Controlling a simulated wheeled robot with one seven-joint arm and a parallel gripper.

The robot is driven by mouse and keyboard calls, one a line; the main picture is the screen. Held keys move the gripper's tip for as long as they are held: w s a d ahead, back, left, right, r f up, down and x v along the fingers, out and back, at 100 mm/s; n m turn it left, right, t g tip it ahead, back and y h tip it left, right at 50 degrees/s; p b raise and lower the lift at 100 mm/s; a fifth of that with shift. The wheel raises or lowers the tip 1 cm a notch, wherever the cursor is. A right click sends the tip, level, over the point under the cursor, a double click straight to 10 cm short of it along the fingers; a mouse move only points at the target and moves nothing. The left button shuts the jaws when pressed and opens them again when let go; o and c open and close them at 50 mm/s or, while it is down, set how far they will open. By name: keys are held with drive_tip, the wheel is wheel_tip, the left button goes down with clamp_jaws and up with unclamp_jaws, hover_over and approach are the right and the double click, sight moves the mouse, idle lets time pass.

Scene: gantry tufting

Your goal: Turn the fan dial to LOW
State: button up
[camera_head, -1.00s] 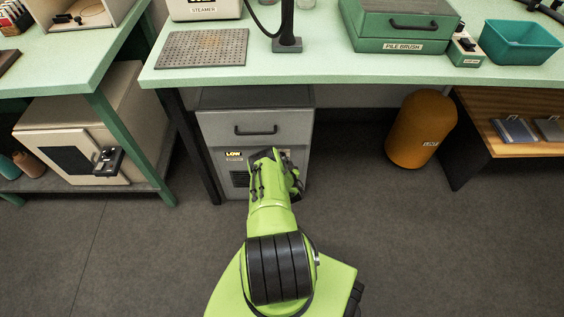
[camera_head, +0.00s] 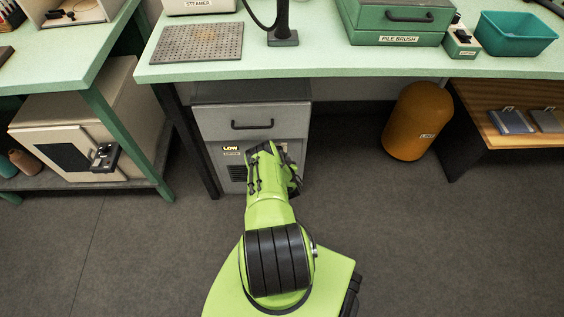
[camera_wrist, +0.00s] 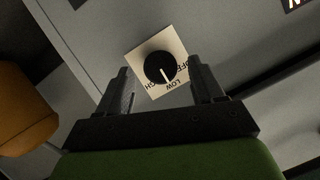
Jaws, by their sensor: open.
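The fan dial (camera_wrist: 159,68) is a round black knob on a cream square plate (camera_wrist: 183,52), seen in the wrist view. Its white pointer mark points down toward the LOW lettering. HIGH is partly covered at the lower left, and OFF lies to the right. My gripper (camera_wrist: 158,72) is open, with one finger on each side of the dial and visible gaps to the knob. In the head view the dial is hidden behind my arm.
The cabinet stands under a pale green worktable (camera_head: 330,62), with a dark table leg (camera_head: 189,140) at its left. An orange cylinder (camera_head: 417,121) stands to the right, also visible in the wrist view (camera_wrist: 24,108). Open floor lies in front.

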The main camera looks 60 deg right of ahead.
drive_tip(key=p+v, duration=0.6)
drive_tip(key=v, duration=0.9)
drive_tip(key=shift+w, duration=0.1)
